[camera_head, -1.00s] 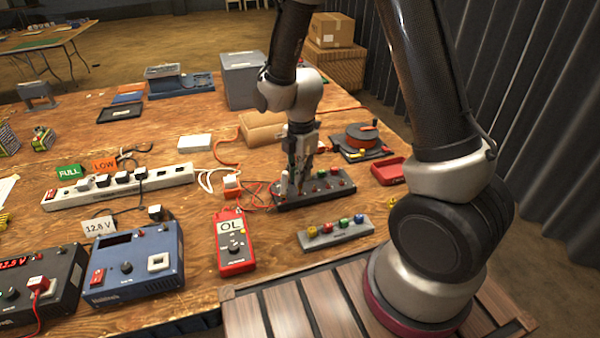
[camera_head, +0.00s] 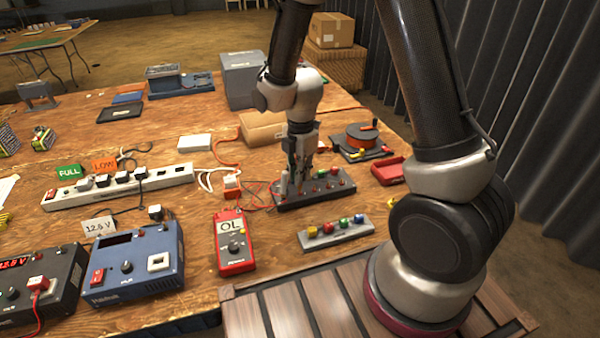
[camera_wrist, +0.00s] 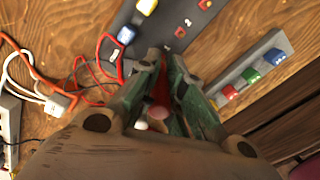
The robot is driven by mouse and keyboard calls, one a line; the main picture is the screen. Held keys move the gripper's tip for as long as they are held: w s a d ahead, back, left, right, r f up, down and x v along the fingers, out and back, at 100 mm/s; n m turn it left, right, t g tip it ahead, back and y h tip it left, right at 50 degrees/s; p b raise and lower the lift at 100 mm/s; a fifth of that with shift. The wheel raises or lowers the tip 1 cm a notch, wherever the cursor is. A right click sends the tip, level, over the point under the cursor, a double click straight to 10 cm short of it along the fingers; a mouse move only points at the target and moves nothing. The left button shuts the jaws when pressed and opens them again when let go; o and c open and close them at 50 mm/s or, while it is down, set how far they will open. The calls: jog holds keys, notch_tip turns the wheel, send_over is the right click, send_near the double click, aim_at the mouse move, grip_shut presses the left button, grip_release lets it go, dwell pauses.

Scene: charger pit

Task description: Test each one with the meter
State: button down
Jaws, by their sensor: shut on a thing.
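The red meter (camera_head: 236,256) lies on the table with "OL" on its display. My gripper (camera_head: 299,190) is low over the dark block (camera_head: 330,198), which carries several small coloured parts. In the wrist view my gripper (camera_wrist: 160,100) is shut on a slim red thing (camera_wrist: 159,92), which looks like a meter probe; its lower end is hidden. A grey strip (camera_head: 345,237) nearer the front holds yellow, red, green and blue pieces. In the wrist view, the strip (camera_wrist: 247,76) lies to the right of the fingers.
Red leads (camera_head: 258,193) lie left of the block. A white power strip (camera_head: 118,186), FULL (camera_head: 69,172) and LOW (camera_head: 104,164) cards and a blue power unit (camera_head: 133,264) are further left. A red tray (camera_head: 388,171) and cable reel (camera_head: 360,138) are behind, to the right.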

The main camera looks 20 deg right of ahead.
jog(key=shift+f, duration=0.95)
dwell(0.8)
jog(key=c, duration=1.5)
grip_release()
jog(key=shift+o, duration=0.4)
jog(key=shift+o, duration=1.4)
jog(key=shift+r, duration=0.1)
jog(key=shift+r, duration=3.7)
